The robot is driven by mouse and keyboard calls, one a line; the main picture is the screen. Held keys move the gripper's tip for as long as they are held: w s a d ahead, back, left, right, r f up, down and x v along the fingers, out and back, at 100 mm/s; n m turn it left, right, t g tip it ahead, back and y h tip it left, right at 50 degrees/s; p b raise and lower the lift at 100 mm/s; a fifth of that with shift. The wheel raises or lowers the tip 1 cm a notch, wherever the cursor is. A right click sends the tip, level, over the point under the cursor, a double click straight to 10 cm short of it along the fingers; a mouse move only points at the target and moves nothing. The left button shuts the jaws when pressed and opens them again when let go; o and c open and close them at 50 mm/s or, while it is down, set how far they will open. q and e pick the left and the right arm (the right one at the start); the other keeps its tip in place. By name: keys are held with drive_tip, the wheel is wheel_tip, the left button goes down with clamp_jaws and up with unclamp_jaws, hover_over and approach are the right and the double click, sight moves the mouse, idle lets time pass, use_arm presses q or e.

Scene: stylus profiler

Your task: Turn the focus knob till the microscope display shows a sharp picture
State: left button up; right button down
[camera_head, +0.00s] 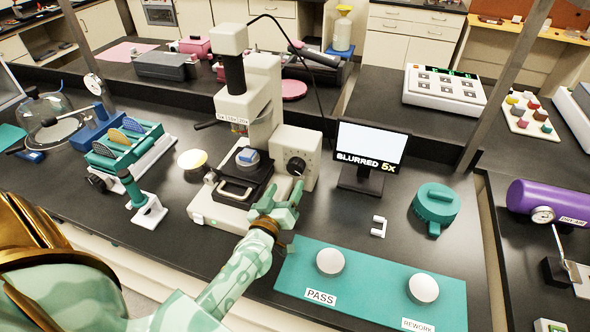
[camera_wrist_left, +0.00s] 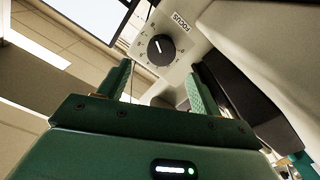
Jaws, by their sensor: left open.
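The black focus knob (camera_head: 296,166) sits on the white front panel at the right side of the microscope (camera_head: 252,105). In the left wrist view the knob (camera_wrist_left: 160,48) has a white pointer line and a printed scale, with a FOCUS label above right. The display (camera_head: 369,146) stands right of the microscope and reads "BLURRED 5X". My left gripper (camera_head: 283,196) is in front of and below the knob, open and empty. In the left wrist view its two fingers (camera_wrist_left: 160,88) stand apart, with the knob between and beyond them, not touched. My right gripper is not in view.
A teal mat (camera_head: 375,297) with PASS and REWORK labels and two white discs lies at the front. A teal rack (camera_head: 125,150) stands left of the microscope.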

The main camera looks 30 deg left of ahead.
sight(294, 169)
use_arm(q)
drive_tip(key=b+x, duration=0.1)
drive_tip(key=x, duration=0.5)
drive_tip(key=shift+w+a, duration=0.15)
drive_tip(key=shift+w, duration=0.25)
drive_tip(key=shift+w+a, duration=0.1)
drive_tip(key=shift+w, duration=0.3)
drive_tip(key=shift+w+a, duration=0.1)
drive_tip(key=shift+w, duration=0.1)
drive_tip(key=c, duration=1)
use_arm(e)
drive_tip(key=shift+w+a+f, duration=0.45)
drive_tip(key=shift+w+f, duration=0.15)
